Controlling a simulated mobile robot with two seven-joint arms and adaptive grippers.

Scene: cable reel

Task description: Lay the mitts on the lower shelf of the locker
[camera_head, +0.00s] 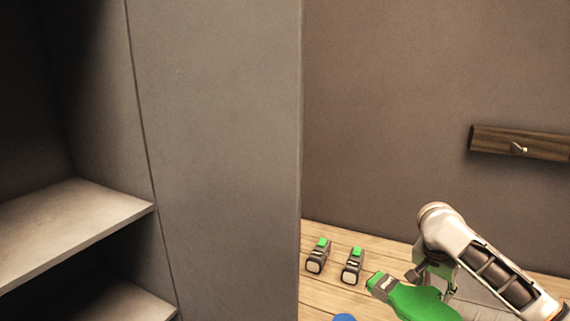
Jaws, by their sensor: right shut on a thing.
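The locker (225,130) fills the left half of the head view, its open inside at the far left. One pale shelf (75,220) shows at mid-height, and a lower shelf (125,302) shows partly at the bottom edge. My right gripper (432,280) is at the lower right, shut on a green mitt (425,303) with a grey cuff. The mitt is to the right of the locker's side wall and is cut off by the frame's bottom. My left gripper is out of view.
Two small dark objects with green tops (318,256) (353,266) are on the wooden surface (320,236) beside the locker. A blue thing (344,317) barely shows at the bottom edge. A wooden rail with a peg (500,143) is on the back wall. The visible shelf tops look clear.

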